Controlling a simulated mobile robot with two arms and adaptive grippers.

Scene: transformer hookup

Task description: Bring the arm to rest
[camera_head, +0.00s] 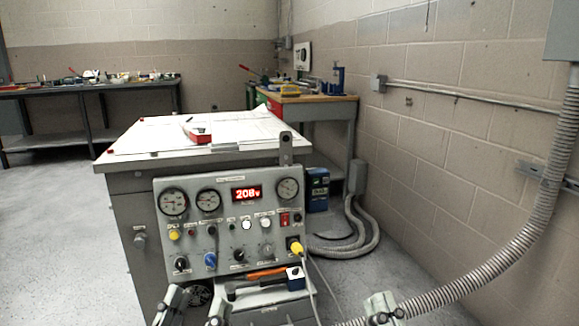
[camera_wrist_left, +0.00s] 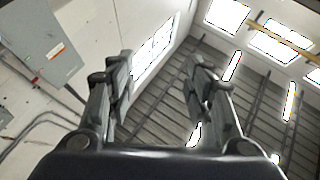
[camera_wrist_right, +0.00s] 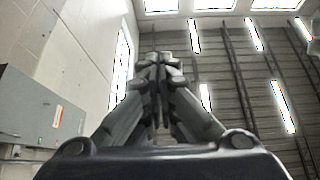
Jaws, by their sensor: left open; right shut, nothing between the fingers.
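My left gripper (camera_head: 195,306) is at the bottom of the head view, in front of the lower left of the grey control panel. Its two fingers stand apart with nothing between them, and in the left wrist view (camera_wrist_left: 160,88) they point up toward the ceiling. My right gripper (camera_head: 383,306) is at the bottom of the head view, right of the panel and over the floor. In the right wrist view (camera_wrist_right: 156,75) its fingers meet, with nothing held, and point up toward the ceiling. Both grippers look apart from the panel.
The control panel (camera_head: 229,213) has gauges, knobs and a red display reading 208. A yellow plug (camera_head: 296,248) sits at its lower right. A small shelf below holds tools (camera_head: 265,274). A grey conduit (camera_head: 490,270) curves along the right. Floor at left is clear.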

